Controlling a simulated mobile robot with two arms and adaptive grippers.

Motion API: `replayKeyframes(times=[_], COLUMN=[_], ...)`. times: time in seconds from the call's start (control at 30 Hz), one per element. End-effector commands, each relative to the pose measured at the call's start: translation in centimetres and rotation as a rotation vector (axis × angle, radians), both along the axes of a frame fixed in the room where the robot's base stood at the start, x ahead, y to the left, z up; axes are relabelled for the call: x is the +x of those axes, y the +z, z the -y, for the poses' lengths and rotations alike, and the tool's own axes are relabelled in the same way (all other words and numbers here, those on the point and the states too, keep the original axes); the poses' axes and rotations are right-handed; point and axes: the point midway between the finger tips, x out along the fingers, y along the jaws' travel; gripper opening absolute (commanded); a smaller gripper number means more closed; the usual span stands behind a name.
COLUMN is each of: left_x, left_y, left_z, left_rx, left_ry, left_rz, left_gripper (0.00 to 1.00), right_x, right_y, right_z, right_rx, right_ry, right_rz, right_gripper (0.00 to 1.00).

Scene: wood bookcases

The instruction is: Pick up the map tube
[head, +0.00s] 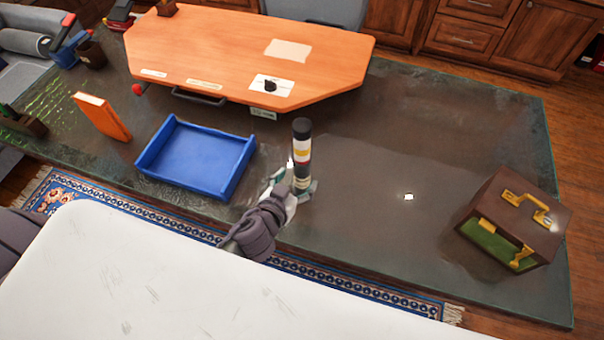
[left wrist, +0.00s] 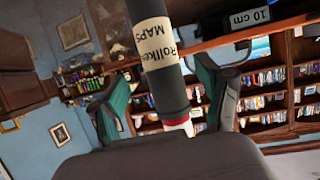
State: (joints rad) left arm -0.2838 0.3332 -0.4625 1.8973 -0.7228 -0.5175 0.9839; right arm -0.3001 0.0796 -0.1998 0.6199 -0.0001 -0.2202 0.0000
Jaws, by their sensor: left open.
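The map tube (head: 301,150) stands upright on the dark glossy tabletop, right of the blue tray. It is black with white, red and yellow bands. My left gripper (head: 291,186) is at its lower part, coming from the front. In the left wrist view the tube (left wrist: 158,60), with a label reading "MAPS", shows between the two spread green-grey fingers of my left gripper (left wrist: 165,100). The fingers show gaps to the tube on both sides, so the gripper is open. The tube's lowest part is partly hidden by the gripper in the head view. My right gripper is not in view.
A blue tray (head: 197,158) lies close on the left, with an orange book (head: 102,117) beyond it. An orange-topped desk piece (head: 240,50) stands behind. A brown case with gold handle (head: 512,220) stands at right. The tabletop (head: 390,150) between is mostly clear.

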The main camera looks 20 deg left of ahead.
Motion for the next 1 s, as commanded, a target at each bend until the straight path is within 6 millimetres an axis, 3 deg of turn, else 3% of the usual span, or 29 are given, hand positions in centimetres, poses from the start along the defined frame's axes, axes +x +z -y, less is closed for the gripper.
replayKeyframes(times=[0.1, 0.2, 0.53, 0.9, 1.0], left_x=[2.1, 3.3, 4.0, 3.9, 4.0], left_y=[0.2, -0.6, -1.1, -1.1, -1.1], left_z=[0.0, 0.2, 0.3, 0.3, 0.3], left_rx=[0.004, 0.003, 0.001, 0.001, 0.001], left_ry=[0.0, 0.001, 0.0, 0.001, 0.0], left_rz=[0.001, 0.001, -0.001, -0.001, 0.0], left_gripper=[0.76, 0.76, 0.76, 0.16, 0.05], right_x=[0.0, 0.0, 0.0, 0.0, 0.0], right_y=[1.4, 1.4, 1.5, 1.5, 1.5], right_z=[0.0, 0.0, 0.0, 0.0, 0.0], right_rx=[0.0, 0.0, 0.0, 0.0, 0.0], right_ry=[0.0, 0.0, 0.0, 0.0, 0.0], right_rz=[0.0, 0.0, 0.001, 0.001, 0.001], right_gripper=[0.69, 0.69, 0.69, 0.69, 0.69])
